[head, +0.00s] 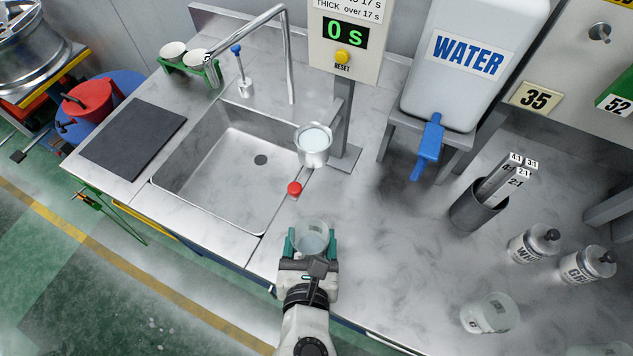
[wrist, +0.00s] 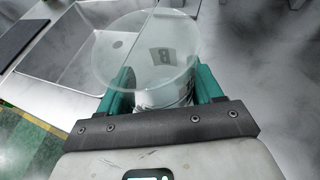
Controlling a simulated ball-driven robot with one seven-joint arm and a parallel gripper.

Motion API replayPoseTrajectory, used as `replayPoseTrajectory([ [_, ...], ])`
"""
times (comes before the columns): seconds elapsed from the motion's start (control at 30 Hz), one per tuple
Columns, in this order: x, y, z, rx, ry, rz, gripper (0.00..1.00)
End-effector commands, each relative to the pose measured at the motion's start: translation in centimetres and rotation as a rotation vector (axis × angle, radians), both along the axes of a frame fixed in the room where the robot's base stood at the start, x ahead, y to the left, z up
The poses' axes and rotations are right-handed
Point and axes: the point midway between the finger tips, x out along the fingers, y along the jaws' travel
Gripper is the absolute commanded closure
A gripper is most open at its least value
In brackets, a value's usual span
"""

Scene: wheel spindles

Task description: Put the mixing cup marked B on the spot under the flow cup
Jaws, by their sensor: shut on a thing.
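My gripper (head: 311,243) is shut on a translucent mixing cup (head: 312,232), which stands upright between the green fingers near the front edge of the steel counter. In the wrist view the cup (wrist: 143,60) shows a label with the letter B, and the fingers press on both sides of it. I cannot tell whether it holds liquid. The metal flow cup (head: 313,147) hangs on a stand beside the sink, beyond my gripper, with pale liquid showing in its top. A red knob (head: 294,188) sits just in front of it. The spot under the flow cup is hidden.
The sink (head: 225,165) lies to the left. A timer panel reading 0 s (head: 346,35) stands behind the flow cup. A water tank (head: 470,60) with a blue tap, a holder of sticks (head: 478,208), bottles (head: 533,243) and another cup (head: 490,313) are on the right.

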Motion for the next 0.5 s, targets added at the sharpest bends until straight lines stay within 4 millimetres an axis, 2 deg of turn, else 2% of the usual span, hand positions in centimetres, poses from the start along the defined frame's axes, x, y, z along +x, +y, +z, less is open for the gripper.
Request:
replayPoseTrajectory([
  [0.03,1.4,0.1,0.3,0.0,-0.002,-0.003,0.7],
  [0.3,7.9,0.3,0.3,0.0,-0.001,-0.003,0.7],
  [0.5,11.2,0.5,0.1,0.0,0.0,-0.001,0.7],
])
